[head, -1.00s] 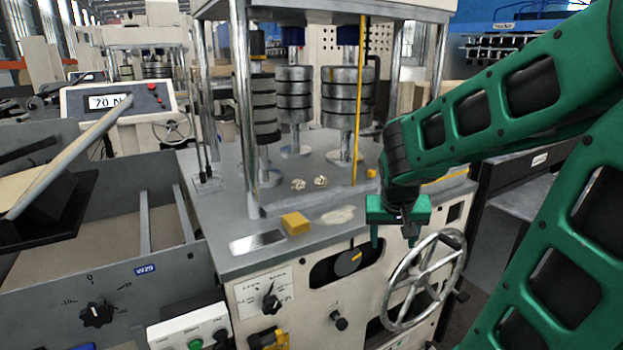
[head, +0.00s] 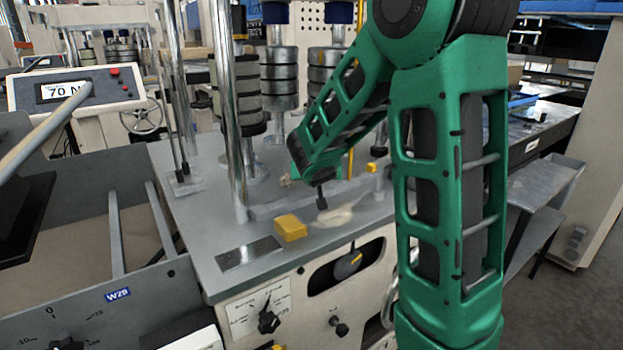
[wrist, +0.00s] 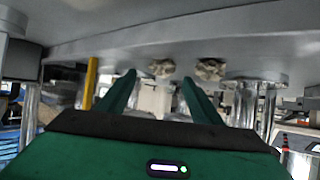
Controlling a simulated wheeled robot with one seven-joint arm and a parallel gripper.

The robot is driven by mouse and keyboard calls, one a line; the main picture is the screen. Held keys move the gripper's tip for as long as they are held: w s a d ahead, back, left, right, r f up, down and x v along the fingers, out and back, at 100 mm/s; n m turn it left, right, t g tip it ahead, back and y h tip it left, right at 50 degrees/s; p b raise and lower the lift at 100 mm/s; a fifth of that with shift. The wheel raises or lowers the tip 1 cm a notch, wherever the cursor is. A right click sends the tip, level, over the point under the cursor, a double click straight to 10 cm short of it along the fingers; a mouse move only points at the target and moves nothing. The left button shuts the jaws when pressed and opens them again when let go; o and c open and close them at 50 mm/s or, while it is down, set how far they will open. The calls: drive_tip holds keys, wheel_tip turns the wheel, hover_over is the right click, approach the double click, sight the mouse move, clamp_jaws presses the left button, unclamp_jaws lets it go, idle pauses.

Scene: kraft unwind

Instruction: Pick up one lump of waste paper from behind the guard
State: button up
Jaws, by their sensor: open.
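Two crumpled, pale lumps of waste paper show in the wrist view, a left one (wrist: 162,68) and a right one (wrist: 210,69), on the grey machine bed. In the head view one lump (head: 286,181) shows at the edge of my arm; the other is hidden. A low grey rail (head: 268,210), perhaps the guard, runs along the bed in front of the lumps. My gripper (wrist: 158,78) is open and empty, its green fingers pointing towards the lumps. The left lump appears between the fingertips, the right one beside them; contact cannot be told.
Metal columns (head: 228,120) and stacked weights (head: 279,80) stand around the bed. A yellow rod (wrist: 90,82) rises left of the fingers in the wrist view. A yellow block (head: 290,228) and a pale patch (head: 335,216) lie in front of the rail.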

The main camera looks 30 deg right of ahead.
drive_tip(key=shift+x, duration=2.95)
drive_tip(key=shift+a, duration=0.15)
drive_tip(key=shift+c, duration=0.6)
drive_tip(key=c, duration=1)
